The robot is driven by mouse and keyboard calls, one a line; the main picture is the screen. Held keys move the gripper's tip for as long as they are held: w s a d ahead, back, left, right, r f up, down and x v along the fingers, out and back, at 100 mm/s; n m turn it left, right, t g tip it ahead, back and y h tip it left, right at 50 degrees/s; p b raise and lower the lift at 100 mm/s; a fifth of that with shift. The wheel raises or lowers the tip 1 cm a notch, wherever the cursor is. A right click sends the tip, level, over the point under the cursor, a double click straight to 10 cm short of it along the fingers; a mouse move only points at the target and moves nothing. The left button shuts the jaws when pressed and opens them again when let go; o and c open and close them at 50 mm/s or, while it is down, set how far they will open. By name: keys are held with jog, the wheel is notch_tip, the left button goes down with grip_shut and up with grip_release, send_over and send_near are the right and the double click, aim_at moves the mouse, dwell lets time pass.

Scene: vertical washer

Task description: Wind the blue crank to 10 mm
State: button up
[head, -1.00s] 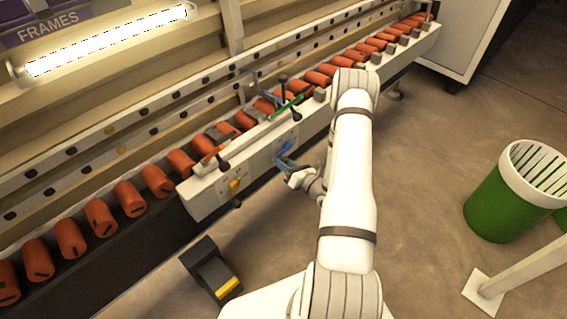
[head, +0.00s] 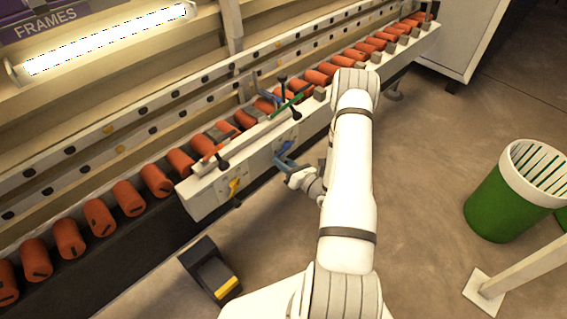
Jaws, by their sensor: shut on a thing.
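The blue crank (head: 284,150) is on the front face of the pale machine panel (head: 205,201), near the middle of the picture. My gripper (head: 290,168) is at the lower end of the crank and shut on it. The fingertips are small and partly hidden by the wrist. I cannot read any scale or millimetre value in this view. A yellow crank (head: 235,186) sits on the same panel to the left of the blue one.
Green (head: 287,103) and orange-red (head: 214,152) levers with black knobs stand on the panel's top. Orange rollers (head: 129,196) line the conveyor behind. A black foot-pedal-like box (head: 206,266) lies on the floor. A green bin (head: 500,200) stands right. The floor between is clear.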

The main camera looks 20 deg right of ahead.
jog(key=shift+w+d+f+n+b, duration=0.15)
jog(key=shift+d+f+n+b, duration=0.2)
jog(key=shift+n+b, duration=0.45)
jog(key=shift+w+d+f+n+b, duration=0.1)
jog(key=shift+d+f+n+b, duration=0.3)
jog(key=shift+n, duration=0.7)
jog(key=shift+n+b, duration=0.3)
jog(key=d+n+b, duration=0.1)
jog(key=n+b, duration=0.1)
jog(key=n, duration=0.1)
jog(key=w+d+f+n+b, duration=0.1)
jog(key=n+b, duration=0.2)
jog(key=n, duration=0.1)
jog(key=d+f+n+b, duration=0.1)
jog(key=d+n+b, duration=0.1)
jog(key=n, duration=0.1)
jog(key=shift+w+n+b, duration=0.3)
jog(key=shift+w+b, duration=0.1)
jog(key=n+b, duration=0.1)
jog(key=d+n+b, duration=0.1)
jog(key=shift+w+r+n, duration=0.1)
jog(key=shift+w+n, duration=0.1)
jog(key=shift+n, duration=0.2)
jog(key=shift+w+d+r+n+b, duration=0.15)
jog(key=shift+d+r+n+b, duration=0.15)
jog(key=shift+n+b, duration=0.65)
jog(key=shift+n, duration=0.25)
